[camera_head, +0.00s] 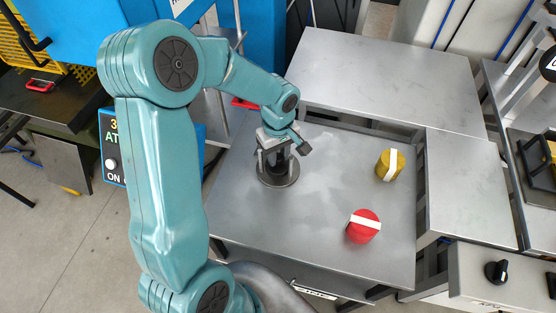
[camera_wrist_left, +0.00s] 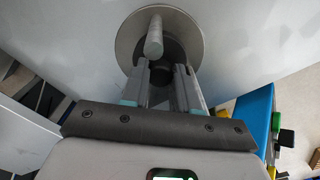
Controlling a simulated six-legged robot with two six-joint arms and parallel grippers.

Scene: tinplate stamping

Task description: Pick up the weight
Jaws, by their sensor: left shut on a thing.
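The weight (camera_head: 278,180) is a dark post on a round, flat metal base, standing on the grey metal table (camera_head: 240,215). In the left wrist view the weight (camera_wrist_left: 128,42) shows its round base, with a light grey rod sticking up from its top. My left gripper (camera_head: 272,157) reaches down over the weight from above. In the left wrist view the two fingers of my left gripper (camera_wrist_left: 168,75) are on either side of the dark post, shut on it. The base looks flat on the table; I cannot tell any gap beneath it. My right gripper is not in view.
A yellow cylinder (camera_head: 382,168) and a red cylinder (camera_head: 358,233), each with a white band on top, stand on the table to the right. A higher grey surface (camera_head: 390,80) lies behind, and another (camera_head: 465,190) at right. The table between is clear.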

